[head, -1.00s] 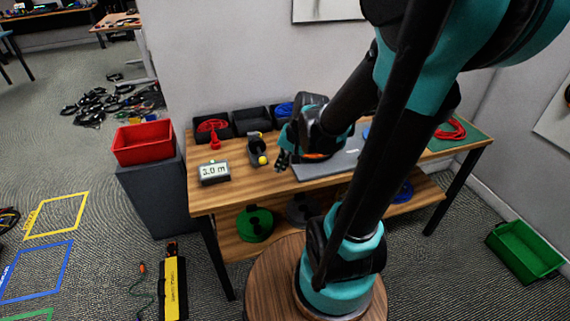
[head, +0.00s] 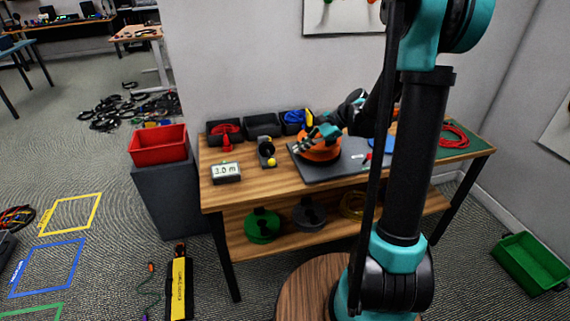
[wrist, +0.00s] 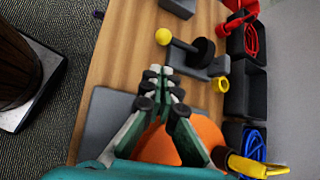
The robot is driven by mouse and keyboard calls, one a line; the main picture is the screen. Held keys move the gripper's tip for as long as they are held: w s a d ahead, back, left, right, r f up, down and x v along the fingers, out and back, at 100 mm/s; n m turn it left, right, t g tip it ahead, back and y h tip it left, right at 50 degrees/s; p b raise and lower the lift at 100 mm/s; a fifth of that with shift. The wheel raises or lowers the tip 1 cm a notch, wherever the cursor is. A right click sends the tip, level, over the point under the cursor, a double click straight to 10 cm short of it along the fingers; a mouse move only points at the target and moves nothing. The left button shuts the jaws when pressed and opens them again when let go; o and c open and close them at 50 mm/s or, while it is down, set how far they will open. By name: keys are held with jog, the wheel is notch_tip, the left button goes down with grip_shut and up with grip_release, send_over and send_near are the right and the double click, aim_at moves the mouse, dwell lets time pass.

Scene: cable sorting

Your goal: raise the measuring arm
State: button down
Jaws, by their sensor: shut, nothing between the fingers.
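The measuring device (head: 266,150) is a small dark unit on the wooden table, with a black wheel (wrist: 203,50) and a short arm ending in a yellow ball (head: 271,161). The ball sits low, near the front of the unit. In the wrist view the yellow ball (wrist: 163,36) lies beyond my fingertips, with a gap of table between. My gripper (head: 302,146) is shut and empty, to the right of the device and over the grey mat's edge. In the wrist view its fingertips (wrist: 160,72) are together and point toward the device.
An orange disc (head: 320,153) lies on the grey mat (head: 309,174) below my gripper. A display (head: 226,172) stands front left. Black bins with red and blue cables (head: 297,117) line the back. A red bin (head: 158,145) stands left. Bare wood lies in front of the device.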

jog(key=x, duration=1)
jog(key=shift+r, duration=0.15)
dwell(0.4)
jog(key=shift+r+g, duration=0.3)
jog(key=shift+r, duration=0.15)
jog(key=shift+r+m+g, duration=0.4)
jog(key=shift+r+g, duration=0.1)
jog(key=shift+r, duration=0.25)
jog(key=w+a+r, duration=0.1)
jog(key=w+r, duration=0.2)
jog(key=r, duration=0.4)
jog(key=shift+g+h, duration=0.3)
jog(key=shift+h, duration=0.1)
